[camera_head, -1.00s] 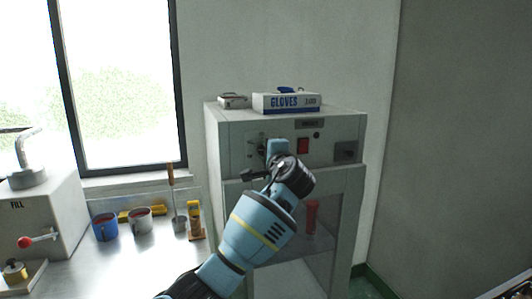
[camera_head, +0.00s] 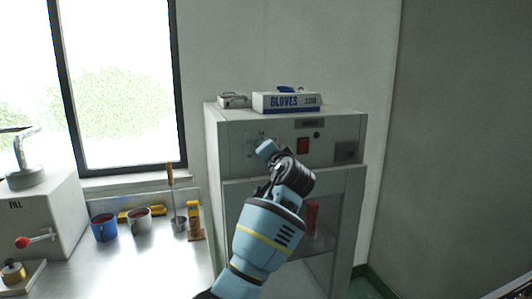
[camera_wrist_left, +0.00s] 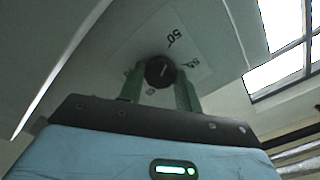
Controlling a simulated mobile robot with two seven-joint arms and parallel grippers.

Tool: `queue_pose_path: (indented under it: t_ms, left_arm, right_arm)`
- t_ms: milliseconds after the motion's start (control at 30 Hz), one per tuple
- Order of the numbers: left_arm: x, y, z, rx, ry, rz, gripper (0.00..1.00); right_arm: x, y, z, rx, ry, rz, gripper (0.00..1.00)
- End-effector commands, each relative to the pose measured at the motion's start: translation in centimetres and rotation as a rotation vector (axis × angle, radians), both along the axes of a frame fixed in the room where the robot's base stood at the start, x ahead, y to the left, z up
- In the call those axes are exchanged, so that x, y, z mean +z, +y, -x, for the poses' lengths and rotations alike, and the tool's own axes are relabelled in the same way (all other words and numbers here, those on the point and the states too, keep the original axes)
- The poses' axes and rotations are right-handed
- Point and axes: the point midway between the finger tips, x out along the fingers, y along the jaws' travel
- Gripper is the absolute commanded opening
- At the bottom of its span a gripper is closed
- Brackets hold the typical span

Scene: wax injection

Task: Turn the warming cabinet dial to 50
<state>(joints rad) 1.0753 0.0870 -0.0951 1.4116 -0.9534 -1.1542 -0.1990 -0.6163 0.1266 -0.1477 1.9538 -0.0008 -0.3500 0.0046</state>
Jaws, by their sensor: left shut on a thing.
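The warming cabinet (camera_head: 236,158) stands against the wall, with its dial on the upper front panel. In the left wrist view the round black dial (camera_wrist_left: 160,72) sits between the two greenish fingers of my left gripper (camera_wrist_left: 160,88), which is shut on it. A pale scale plate (camera_wrist_left: 150,45) behind it shows the marks 50 and 55. A light line shows on the dial face, but I cannot tell which mark it points to. In the head view my left gripper (camera_head: 262,147) is at the panel and hides the dial. My right gripper is not in view.
A red switch (camera_head: 303,146) is on the panel right of my gripper. A glove box (camera_head: 287,103) and a small box (camera_head: 234,101) lie on top of the cabinet. Blue (camera_head: 104,227) and grey (camera_head: 139,221) mugs stand on the bench to the left.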

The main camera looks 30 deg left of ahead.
Motion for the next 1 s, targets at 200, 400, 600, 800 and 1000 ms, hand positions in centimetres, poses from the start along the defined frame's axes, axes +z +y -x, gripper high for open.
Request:
queue_pose_path:
  t_ms: [200, 400, 600, 800, 1000]
  left_arm:
    - [-0.06, -0.11, -0.05, -0.002, -0.021, 0.019, 0.11]
    - [-0.02, -0.10, -0.04, -0.002, -0.023, 0.021, 0.11]
    - [-0.01, -0.09, -0.03, -0.002, -0.022, 0.020, 0.39]
    - [0.00, -0.06, -0.01, -0.001, -0.022, 0.019, 0.55]
    - [0.02, -0.08, 0.02, -0.001, -0.022, 0.018, 0.55]
  right_arm:
    - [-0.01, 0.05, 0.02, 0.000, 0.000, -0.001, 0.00]
    - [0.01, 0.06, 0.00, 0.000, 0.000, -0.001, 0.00]
    - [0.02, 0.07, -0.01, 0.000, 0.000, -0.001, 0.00]
    - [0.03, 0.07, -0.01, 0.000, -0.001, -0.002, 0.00]
    - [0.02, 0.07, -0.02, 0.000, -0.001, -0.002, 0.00]
